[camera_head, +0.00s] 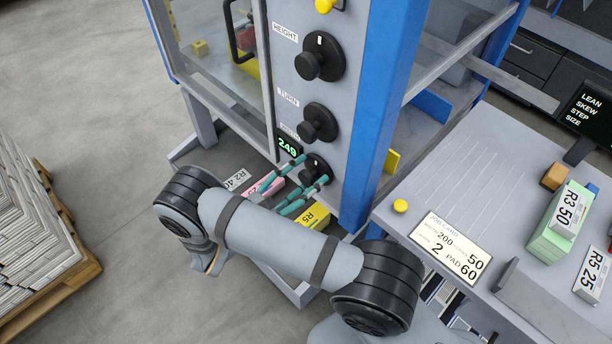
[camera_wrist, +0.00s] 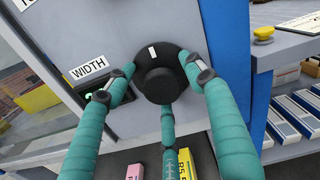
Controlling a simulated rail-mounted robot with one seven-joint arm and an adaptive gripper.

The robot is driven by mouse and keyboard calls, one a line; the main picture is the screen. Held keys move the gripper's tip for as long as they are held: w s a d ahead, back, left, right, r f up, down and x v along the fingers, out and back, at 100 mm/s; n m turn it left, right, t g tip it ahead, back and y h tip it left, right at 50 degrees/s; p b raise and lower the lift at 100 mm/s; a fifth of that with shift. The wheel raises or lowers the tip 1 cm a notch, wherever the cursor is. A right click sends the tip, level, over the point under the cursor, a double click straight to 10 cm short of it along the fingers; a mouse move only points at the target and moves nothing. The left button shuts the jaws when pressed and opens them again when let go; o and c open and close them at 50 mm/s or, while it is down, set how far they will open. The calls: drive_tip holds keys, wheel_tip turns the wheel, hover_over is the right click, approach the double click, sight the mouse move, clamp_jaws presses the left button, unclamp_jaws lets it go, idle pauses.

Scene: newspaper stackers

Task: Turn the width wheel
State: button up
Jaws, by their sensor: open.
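The width wheel (camera_wrist: 160,84) is a black round dial with a raised knob and a white mark near its top. It is on the grey panel beside the "WIDTH" label (camera_wrist: 88,68). In the head view the wheel (camera_head: 317,165) is the lowest of the black wheels, partly hidden by my fingers. My gripper (camera_wrist: 162,75) is open, with teal fingers at the left, right and below the wheel. The side fingertips are at the wheel's rim; I cannot tell whether they touch. A display reading 249 (camera_head: 287,147) is beside the wheel.
Height wheel (camera_head: 320,57) and a second wheel (camera_head: 317,122) are above. A blue post (camera_head: 378,120) stands close right. Boxes, one pink and one yellow (camera_head: 312,216), lie below. The right table holds a job card (camera_head: 450,246) reading 200, 50, 2, 60.

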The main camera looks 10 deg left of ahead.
drive_tip(key=shift+s, duration=0.15)
drive_tip(key=v, duration=1.1)
drive_tip(key=shift+s+a, duration=0.25)
drive_tip(key=shift+s, duration=0.05)
drive_tip(key=w+d+m, duration=0.1)
drive_tip(key=w+d, duration=0.1)
drive_tip(key=w, duration=0.1)
drive_tip(key=w+d+m, duration=0.2)
drive_tip(key=w, duration=0.1)
drive_tip(key=w+d+m+b, duration=0.1)
drive_tip(key=w+d, duration=0.1)
drive_tip(key=w, duration=0.2)
drive_tip(key=shift+d+f+m, duration=0.15)
drive_tip(key=shift+d+m, duration=0.15)
drive_tip(key=shift+d, duration=0.1)
drive_tip(key=shift+c, duration=1.1)
drive_tip(key=c, duration=0.9)
